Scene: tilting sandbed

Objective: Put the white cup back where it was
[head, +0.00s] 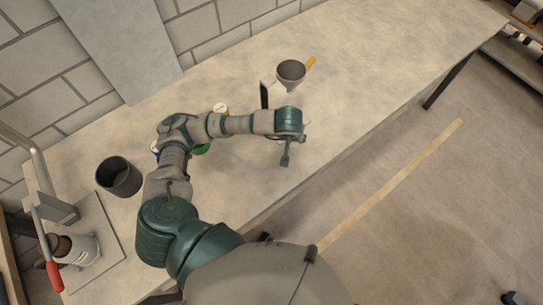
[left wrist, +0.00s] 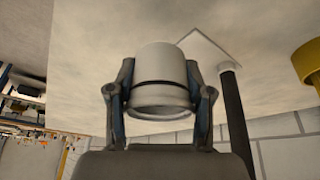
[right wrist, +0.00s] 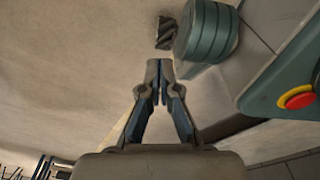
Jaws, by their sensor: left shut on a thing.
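The white cup (left wrist: 160,75) is between the two fingers of my left gripper in the left wrist view, gripped on both sides. In the head view my left gripper (head: 286,158) is over the table, and I cannot clearly make out the cup there. My right gripper (right wrist: 160,72) is shut and empty in the right wrist view, its fingertips close together. It does not show in the head view.
A grey funnel-like vessel (head: 291,72) stands beyond my left gripper, beside a dark post (head: 264,96). A white-topped can (head: 220,108) is behind my left arm. A dark pot (head: 119,177) and a red-handled press (head: 55,275) stand left. The table's right part (head: 400,65) is clear.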

